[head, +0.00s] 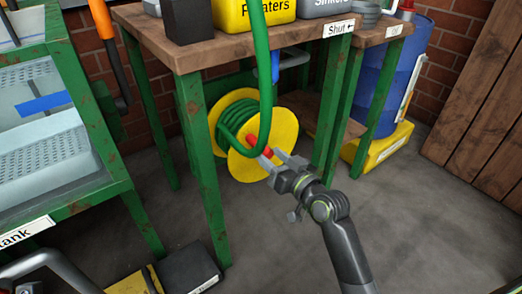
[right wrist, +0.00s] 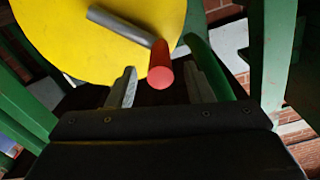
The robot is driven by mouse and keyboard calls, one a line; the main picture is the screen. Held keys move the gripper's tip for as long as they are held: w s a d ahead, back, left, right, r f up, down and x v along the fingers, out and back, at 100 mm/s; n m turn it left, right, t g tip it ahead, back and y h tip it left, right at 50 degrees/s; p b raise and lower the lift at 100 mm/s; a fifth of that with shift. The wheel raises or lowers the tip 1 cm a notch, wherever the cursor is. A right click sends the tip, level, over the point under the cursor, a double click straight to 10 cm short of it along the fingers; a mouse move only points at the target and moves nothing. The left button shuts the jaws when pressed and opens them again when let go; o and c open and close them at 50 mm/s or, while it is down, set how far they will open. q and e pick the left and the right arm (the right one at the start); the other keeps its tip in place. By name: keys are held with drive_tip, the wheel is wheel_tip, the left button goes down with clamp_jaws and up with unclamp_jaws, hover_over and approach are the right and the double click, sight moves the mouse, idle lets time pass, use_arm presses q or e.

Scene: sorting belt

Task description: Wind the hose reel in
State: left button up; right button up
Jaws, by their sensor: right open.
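The hose reel (head: 284,132) has yellow discs and stands under the wooden bench, with green hose (head: 237,117) wound on its drum. A length of hose runs up from it over the bench top. Its crank has a red handle (head: 264,154), which in the right wrist view (right wrist: 160,76) sits on a grey crank arm (right wrist: 120,25) in front of the yellow disc. My right gripper (head: 274,159) is open at the handle. In the wrist view its two fingers stand either side of the red handle's end, with gaps showing. My left gripper is not in view.
The bench's green legs (head: 201,150) stand left and right of the reel. Yellow and grey bins (head: 252,13) sit on the bench. A blue barrel (head: 392,85) is at the right. A green-framed tank (head: 115,188) stands at the left. The floor (head: 420,210) at the right is clear.

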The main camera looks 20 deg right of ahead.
sight(261, 147)
drive_tip(key=shift+b+x, duration=0.5)
drive_tip(key=shift+x, duration=1.85)
clamp_jaws()
